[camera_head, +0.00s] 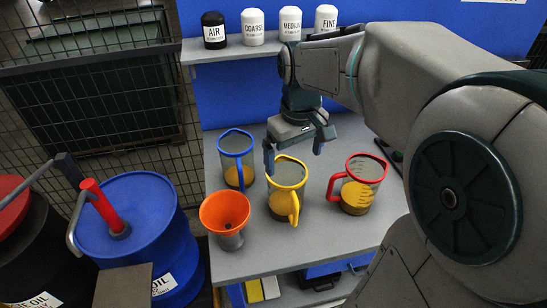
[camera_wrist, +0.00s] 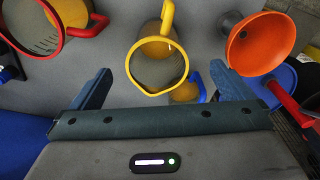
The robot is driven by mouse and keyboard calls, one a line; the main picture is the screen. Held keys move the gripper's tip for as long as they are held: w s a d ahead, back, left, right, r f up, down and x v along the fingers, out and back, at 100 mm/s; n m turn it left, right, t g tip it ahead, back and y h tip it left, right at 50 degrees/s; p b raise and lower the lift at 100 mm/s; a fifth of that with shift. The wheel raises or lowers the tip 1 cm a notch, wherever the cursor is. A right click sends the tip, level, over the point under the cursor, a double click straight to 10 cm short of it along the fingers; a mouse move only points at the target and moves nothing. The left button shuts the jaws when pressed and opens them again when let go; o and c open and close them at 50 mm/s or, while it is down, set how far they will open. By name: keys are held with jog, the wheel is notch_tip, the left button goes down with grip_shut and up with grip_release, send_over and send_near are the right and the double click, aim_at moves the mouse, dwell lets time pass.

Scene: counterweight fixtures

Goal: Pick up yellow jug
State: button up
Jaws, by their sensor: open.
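The yellow jug (camera_head: 287,188) stands upright on the grey table in the head view, between the blue jug and the red jug. It is clear, with a yellow rim and handle and amber liquid low inside; the handle faces the front. My gripper (camera_head: 295,150) is open and empty, above and behind the yellow jug, its fingers apart. In the wrist view the yellow jug (camera_wrist: 158,68) lies ahead of the gap between my two fingers (camera_wrist: 165,90), its rim towards the camera. I cannot tell whether either finger touches anything.
A blue jug (camera_head: 236,160) stands left, a red jug (camera_head: 360,184) right, and an orange funnel (camera_head: 225,212) at front left, all close to the yellow jug. A shelf (camera_head: 240,50) with several labelled bottles is behind. A blue drum (camera_head: 135,225) stands left of the table (camera_head: 280,257).

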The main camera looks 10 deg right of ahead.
jog(key=w, duration=0.3)
jog(key=n+p, duration=0.1)
send_near(289, 184)
jog(key=s+a+f, duration=0.2)
jog(key=s+f, duration=0.2)
jog(key=shift+s+d+f+g, duration=0.1)
jog(key=shift+s+d+g, duration=0.1)
jog(key=shift+d+g, duration=0.1)
jog(key=shift+c, duration=0.3)
jog(key=c, duration=1)
